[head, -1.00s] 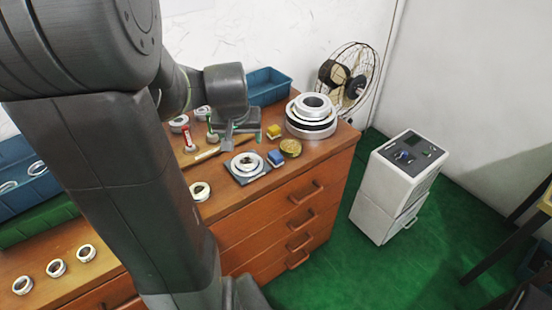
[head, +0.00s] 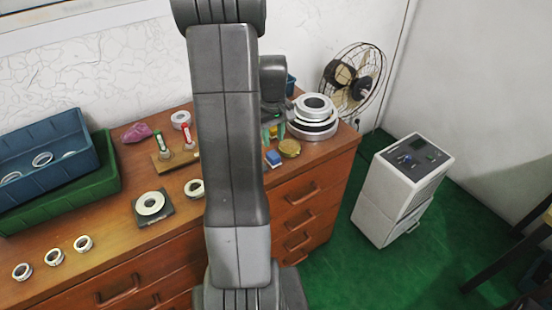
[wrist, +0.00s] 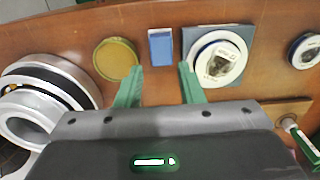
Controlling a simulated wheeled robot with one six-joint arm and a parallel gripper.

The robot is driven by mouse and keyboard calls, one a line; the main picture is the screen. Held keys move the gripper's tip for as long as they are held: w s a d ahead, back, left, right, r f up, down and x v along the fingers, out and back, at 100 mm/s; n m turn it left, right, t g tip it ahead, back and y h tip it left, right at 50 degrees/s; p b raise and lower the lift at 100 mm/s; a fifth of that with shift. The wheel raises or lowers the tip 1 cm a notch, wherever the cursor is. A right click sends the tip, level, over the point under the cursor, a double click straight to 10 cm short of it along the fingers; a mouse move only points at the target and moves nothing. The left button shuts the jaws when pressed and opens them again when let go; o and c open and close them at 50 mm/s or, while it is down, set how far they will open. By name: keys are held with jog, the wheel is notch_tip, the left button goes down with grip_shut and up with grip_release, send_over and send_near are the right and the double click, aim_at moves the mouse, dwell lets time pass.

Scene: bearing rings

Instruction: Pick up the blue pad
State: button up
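The blue pad (head: 273,158) is a small blue block lying on the wooden cabinet top, beside a round brass-coloured disc. In the wrist view the blue pad (wrist: 161,47) lies just beyond my fingertips, roughly in line with the gap between them. My gripper (head: 275,131) is open, with green fingers pointing down, above the cabinet top and behind the pad in the head view. Nothing is between the fingertips in the wrist view (wrist: 161,68), and they appear apart from the pad.
The brass disc (wrist: 116,60) is close left of the pad. A dark plate with a metal ring (wrist: 217,58) is close right. Large stacked bearing rings (head: 314,118) stand right of my gripper. A fan (head: 353,80) stands behind.

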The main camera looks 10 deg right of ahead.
aim_at(273, 155)
jog(key=shift+f, duration=3.55)
jog(key=shift+c, duration=0.4)
jog(key=c, duration=0.5)
jog(key=shift+c, duration=0.2)
jog(key=shift+r, duration=0.15)
notch_tip(273, 155, up, 10)
